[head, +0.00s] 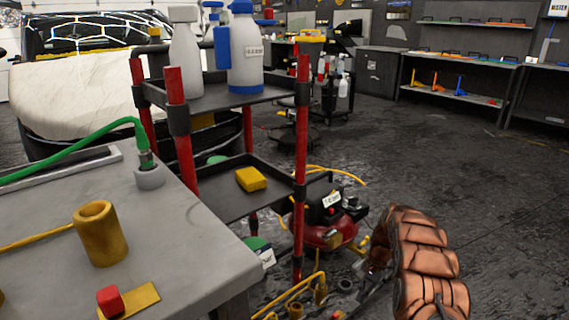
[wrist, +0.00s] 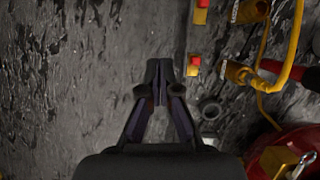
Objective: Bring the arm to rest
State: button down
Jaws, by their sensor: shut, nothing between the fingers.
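My gripper (wrist: 159,80) shows in the wrist view, pointing at the dark floor with its fingertips together and nothing between them. In the head view my arm, with its copper-brown padded cover, is at the lower right. It hangs over the floor, to the right of the cart and the grey table. The gripper end there is dark, small and hard to make out beside the compressor fittings.
A grey table (head: 180,230) stands at the lower left. A black cart with red posts (head: 302,150) holds bottles (head: 246,60) and a yellow block (head: 251,179). A red compressor (head: 325,228) and yellow hoses lie on the floor near my gripper. The floor (head: 450,160) further right is clear.

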jog(key=s+a+r+n+p, duration=0.15)
jog(key=s+r+p, duration=0.35)
jog(key=r, duration=0.9)
jog(key=s+a+r+n+h+p, duration=0.1)
jog(key=s+a+r+p, duration=0.35)
jog(key=r, duration=0.85)
jog(key=s+a+r+n+p, duration=0.15)
jog(key=s+r+p, duration=0.45)
jog(key=r, duration=0.8)
jog(key=s+r+n+h+p, duration=0.1)
jog(key=s+r+n+p, duration=0.1)
jog(key=s+r+p, duration=0.6)
jog(key=s+r+n+t+h+p, duration=0.1)
jog(key=s+r+n+p, duration=0.1)
jog(key=s+r+p, duration=0.6)
jog(key=s+r, duration=0.3)
jog(key=s, duration=0.4)
jog(key=s+r, duration=0.3)
jog(key=s, duration=0.4)
jog(key=shift+s+r+n, duration=0.15)
jog(key=shift+s+n, duration=0.15)
jog(key=shift+a, duration=0.25)
